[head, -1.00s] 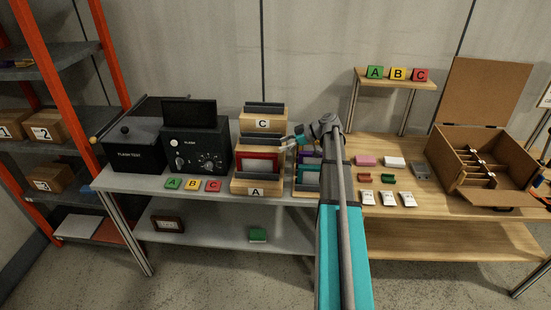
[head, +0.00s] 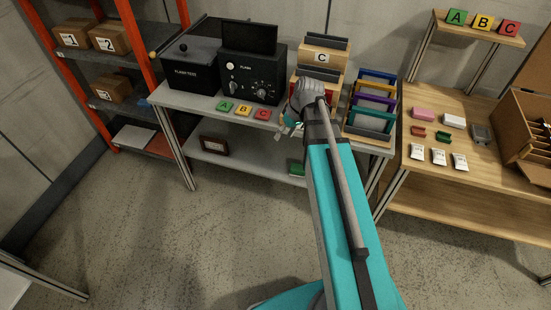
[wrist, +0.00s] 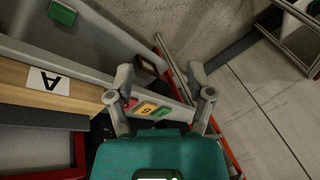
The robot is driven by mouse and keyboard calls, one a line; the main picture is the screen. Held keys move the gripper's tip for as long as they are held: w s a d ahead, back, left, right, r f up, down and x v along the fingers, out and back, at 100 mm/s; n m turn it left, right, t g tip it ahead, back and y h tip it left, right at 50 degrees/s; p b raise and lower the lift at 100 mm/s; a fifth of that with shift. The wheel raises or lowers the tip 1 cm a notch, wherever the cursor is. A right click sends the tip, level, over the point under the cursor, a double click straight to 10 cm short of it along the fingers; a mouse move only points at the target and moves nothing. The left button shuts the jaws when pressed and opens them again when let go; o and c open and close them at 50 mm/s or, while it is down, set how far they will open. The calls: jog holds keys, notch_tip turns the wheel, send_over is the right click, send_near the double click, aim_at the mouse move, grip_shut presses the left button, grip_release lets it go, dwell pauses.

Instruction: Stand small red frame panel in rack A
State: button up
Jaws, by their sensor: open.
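A red frame panel (wrist: 79,150) stands in the wooden rack A (wrist: 15,85), whose label shows at the left of the wrist view. In the head view my arm covers most of this rack, and only slivers of the red frame (head: 332,95) show. I cannot tell whether this is the small one. My gripper (wrist: 160,85) is open with nothing between its fingers. In the head view it (head: 287,124) hangs in front of rack A, partly hidden by my wrist.
A rack with blue, yellow, purple and teal frames (head: 370,122) stands to the right. Black machines (head: 252,72) and A, B, C tags (head: 243,111) are to the left. A dark framed plate (head: 221,147) and a green block (head: 297,170) lie on the lower shelf.

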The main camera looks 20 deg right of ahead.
jog(key=s+a+f+m+h, duration=0.1)
jog(key=s+a+m+h, duration=0.2)
jog(key=s, duration=0.5)
jog(key=a+h, duration=0.1)
jog(key=a, duration=0.1)
jog(key=shift+s+a+m+g, duration=0.25)
jog(key=shift+a+m+g, duration=0.1)
jog(key=shift+m+g, duration=0.05)
jog(key=shift+f, duration=0.1)
dwell(0.4)
